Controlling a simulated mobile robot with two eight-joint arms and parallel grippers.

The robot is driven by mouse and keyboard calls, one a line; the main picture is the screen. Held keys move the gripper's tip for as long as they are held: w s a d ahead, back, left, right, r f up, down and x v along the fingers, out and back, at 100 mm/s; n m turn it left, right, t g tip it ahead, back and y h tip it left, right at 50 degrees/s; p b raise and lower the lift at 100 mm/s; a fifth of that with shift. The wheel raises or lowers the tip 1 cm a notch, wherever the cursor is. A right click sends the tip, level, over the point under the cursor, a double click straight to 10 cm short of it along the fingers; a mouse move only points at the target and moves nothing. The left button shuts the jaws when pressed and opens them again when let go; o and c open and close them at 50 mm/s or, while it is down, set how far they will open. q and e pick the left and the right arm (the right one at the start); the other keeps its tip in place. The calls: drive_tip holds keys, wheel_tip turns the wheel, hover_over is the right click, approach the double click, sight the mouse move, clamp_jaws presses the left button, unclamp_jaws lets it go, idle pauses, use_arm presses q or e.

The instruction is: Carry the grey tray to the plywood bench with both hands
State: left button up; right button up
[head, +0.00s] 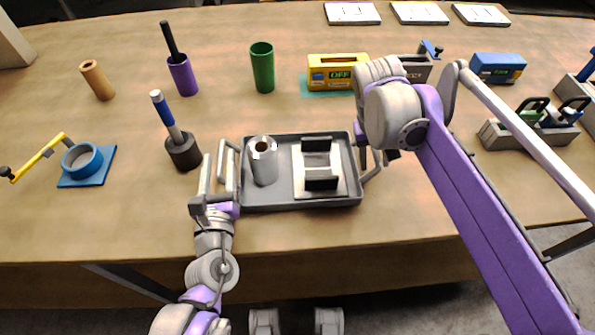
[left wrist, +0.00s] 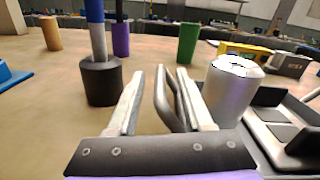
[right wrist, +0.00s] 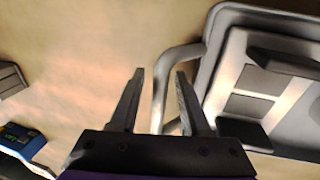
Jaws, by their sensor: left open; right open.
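The grey tray (head: 300,204) lies flat on the wooden table, with a looped handle at each end. It holds a silver cylinder (head: 263,165) at its left and a pale plate with black and silver blocks (head: 320,170). My left gripper (head: 217,168) is open, its fingers on either side of the left handle (left wrist: 165,95). My right gripper (right wrist: 160,90) is open at the right handle (right wrist: 172,75), which passes between its fingers in the right wrist view. In the head view my right arm partly hides that gripper. I cannot identify a separate plywood bench.
A dark holder (head: 183,153) with a blue-handled tool stands just left of my left gripper. Behind the tray are a purple cup (head: 183,78), a green cup (head: 262,68) and a yellow box (head: 337,66). A blue ring fixture (head: 82,160) sits far left. The table's front strip is clear.

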use_arm(q)
drive_tip(key=s, duration=0.9)
drive_tip(key=shift+s+d+f, duration=0.1)
drive_tip(key=shift+s+d, duration=0.15)
drive_tip(key=shift+d, duration=0.05)
use_arm(e)
drive_tip(key=shift+r, duration=0.1)
drive_tip(key=v, duration=1.2)
